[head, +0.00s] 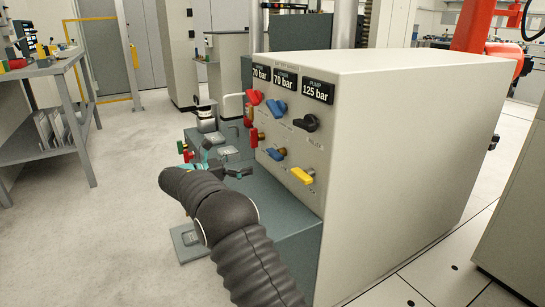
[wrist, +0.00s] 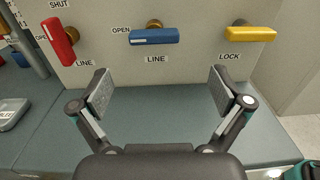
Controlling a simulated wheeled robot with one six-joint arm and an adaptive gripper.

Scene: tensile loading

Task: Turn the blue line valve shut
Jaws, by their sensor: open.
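The blue line valve (wrist: 155,36) sits in the upper middle of the wrist view, its handle lying level across a brass stem. An OPEN label is at its left and a LINE label below. In the head view it is the lower blue handle (head: 276,154) on the panel. My gripper (wrist: 162,92) is open and empty, its two fingers spread below and either side of the blue handle, apart from it. In the head view my gripper (head: 222,163) is left of the panel, partly hidden by my arm.
The red line valve (wrist: 58,40), tilted near upright, is left of the blue one; the yellow lock handle (wrist: 249,33) is right. Upper red (head: 254,97), blue (head: 277,107) and black (head: 306,123) handles sit under pressure displays (head: 285,79). A grey ledge (wrist: 165,128) lies below.

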